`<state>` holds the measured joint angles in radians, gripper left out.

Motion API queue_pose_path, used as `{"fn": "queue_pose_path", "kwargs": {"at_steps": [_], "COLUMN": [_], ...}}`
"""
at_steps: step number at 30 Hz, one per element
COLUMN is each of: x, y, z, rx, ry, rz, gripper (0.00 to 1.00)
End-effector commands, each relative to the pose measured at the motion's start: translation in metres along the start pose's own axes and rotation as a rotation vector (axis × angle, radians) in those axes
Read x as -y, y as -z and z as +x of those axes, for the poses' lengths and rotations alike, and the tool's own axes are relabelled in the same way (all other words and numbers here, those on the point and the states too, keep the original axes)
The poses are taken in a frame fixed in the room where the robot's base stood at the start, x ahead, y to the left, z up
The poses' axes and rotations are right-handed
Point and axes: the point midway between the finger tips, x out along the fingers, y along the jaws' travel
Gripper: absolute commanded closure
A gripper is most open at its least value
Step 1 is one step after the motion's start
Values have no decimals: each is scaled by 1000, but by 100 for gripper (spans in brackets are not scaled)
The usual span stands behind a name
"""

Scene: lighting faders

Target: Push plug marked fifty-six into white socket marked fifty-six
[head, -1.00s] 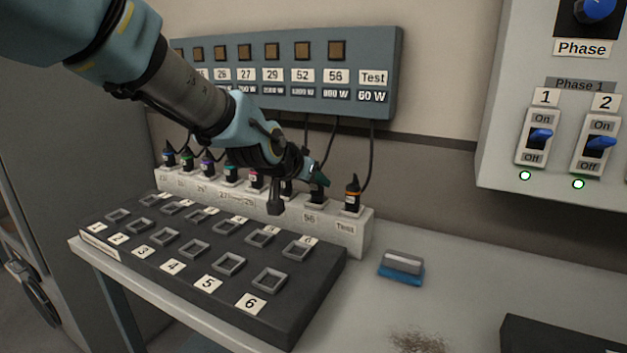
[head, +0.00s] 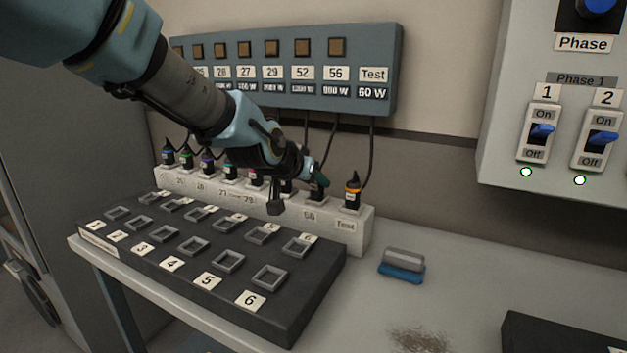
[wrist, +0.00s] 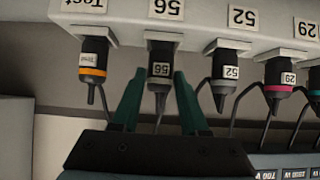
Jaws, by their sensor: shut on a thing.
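The plug marked 56 (wrist: 159,68) is dark with a grey band and sits between the two teal fingers of my gripper (wrist: 158,100) in the wrist view. My gripper is shut on it. The plug's front end meets the white socket marked 56 (wrist: 166,10); how deep it sits I cannot tell. In the head view my gripper (head: 319,180) is at the right part of the white socket strip, behind my wrist. The plug (head: 317,194) is partly hidden there, above the socket's label 56 (head: 309,216).
The Test plug (head: 353,192) stands close on the right, and the plug marked 52 (wrist: 226,75) is on the other side. A black panel of numbered frames (head: 190,260) lies in front of the strip. A blue-grey eraser-like block (head: 402,264) lies on the table; cables hang behind.

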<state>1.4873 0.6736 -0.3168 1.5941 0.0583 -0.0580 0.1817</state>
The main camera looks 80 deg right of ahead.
Motion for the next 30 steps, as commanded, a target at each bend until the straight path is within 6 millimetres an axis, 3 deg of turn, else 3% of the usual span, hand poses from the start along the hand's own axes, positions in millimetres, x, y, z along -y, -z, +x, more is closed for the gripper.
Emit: {"fn": "queue_pose_path", "kwargs": {"at_steps": [30], "x": [0], "y": [-6], "z": [4], "rx": [0], "ry": [0], "rz": [0], "gripper": [100]}}
